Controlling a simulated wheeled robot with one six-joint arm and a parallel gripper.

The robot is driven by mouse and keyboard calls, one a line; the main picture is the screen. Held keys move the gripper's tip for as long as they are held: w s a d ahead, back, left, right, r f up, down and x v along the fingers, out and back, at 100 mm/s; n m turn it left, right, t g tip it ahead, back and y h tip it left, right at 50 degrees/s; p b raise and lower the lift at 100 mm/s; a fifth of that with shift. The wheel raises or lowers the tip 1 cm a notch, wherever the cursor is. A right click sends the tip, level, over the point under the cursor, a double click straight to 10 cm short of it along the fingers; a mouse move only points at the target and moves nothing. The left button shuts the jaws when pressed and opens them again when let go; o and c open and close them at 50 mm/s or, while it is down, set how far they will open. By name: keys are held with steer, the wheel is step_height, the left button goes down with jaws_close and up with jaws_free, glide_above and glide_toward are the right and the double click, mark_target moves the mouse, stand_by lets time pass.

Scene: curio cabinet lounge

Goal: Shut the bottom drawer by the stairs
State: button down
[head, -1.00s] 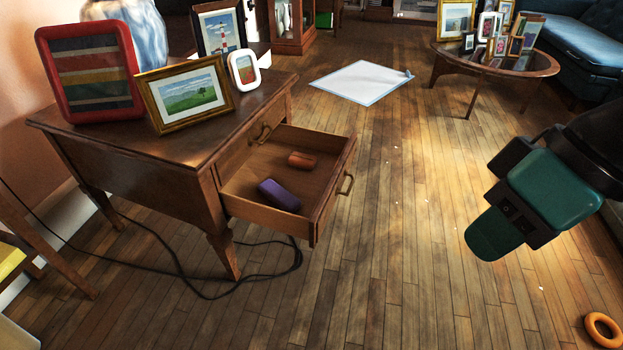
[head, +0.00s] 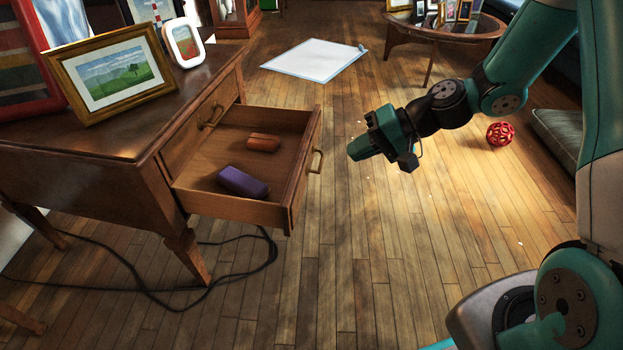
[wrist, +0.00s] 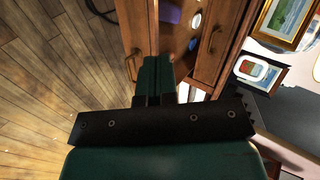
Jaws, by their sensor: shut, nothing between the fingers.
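The open bottom drawer (head: 290,190) juts out of a dark wooden side table, below a shut upper drawer with its own pull (head: 211,115). The open drawer has a brass pull (head: 317,161) on its front. A purple case (head: 242,181) and an orange-brown case (head: 263,142) lie inside. My gripper (head: 353,153) is shut and empty, just right of the drawer front, pointing left towards it with a gap visible. In the wrist view my shut fingers (wrist: 157,66) point towards the drawer front (wrist: 136,32). The stairs are not seen.
Picture frames (head: 108,75) stand on the table (head: 75,145). A black cable (head: 235,275) loops on the floor under the drawer. A white sheet (head: 313,58) lies behind, and a red ball (head: 500,133) lies to the right. The floor before the drawer is clear.

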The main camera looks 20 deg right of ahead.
steer(key=w+d+f+m+t, duration=0.2)
steer(key=d+f+m, duration=0.1)
steer(key=d+f, duration=0.15)
steer(key=b, duration=0.8)
glide_toward(300, 172)
steer(key=shift+y, duration=0.3)
steer(key=a+f, duration=0.1)
steer(key=w+a+f, duration=0.1)
steer(key=f, duration=0.1)
steer(key=w+a+f, duration=0.1)
steer(key=a, duration=0.1)
steer(key=shift+w+f, duration=0.25)
steer(key=shift+f, duration=0.05)
steer(key=shift+w+a+r, duration=0.2)
steer(key=shift+w+a, duration=0.1)
steer(key=shift+a, duration=0.2)
steer(key=shift+a, duration=0.1)
